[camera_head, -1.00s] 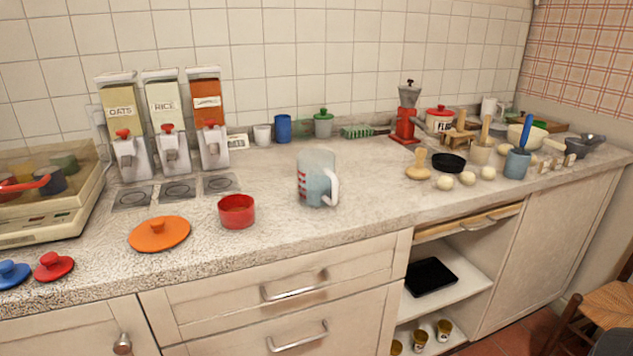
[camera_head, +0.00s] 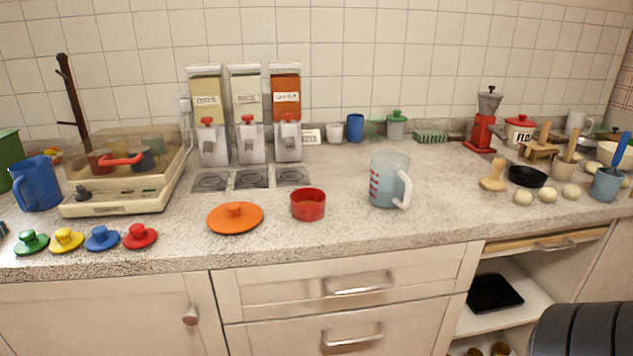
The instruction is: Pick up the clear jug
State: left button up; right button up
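The clear jug (camera_head: 386,182) stands upright on the speckled counter, right of the middle of the head view. It is see-through with a bluish tint, has red markings on its left side and a white handle on its right. Nothing touches it. A dark ribbed part, probably of my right arm, shows at the bottom right corner, well apart from the jug. Neither gripper's fingers are in view.
A red pot (camera_head: 308,205) and an orange lid (camera_head: 235,217) lie left of the jug. Three dispensers (camera_head: 247,140) stand behind them. A wooden tool (camera_head: 493,178) and a black bowl (camera_head: 527,176) are to the right. The counter (camera_head: 400,235) around the jug is clear.

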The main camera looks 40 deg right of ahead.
aim_at(390, 183)
jog(key=u, duration=1.75)
jog(key=k, duration=1.45)
jog(key=z, duration=1.55)
jog(key=i, duration=0.2)
jog(key=z, duration=0.25)
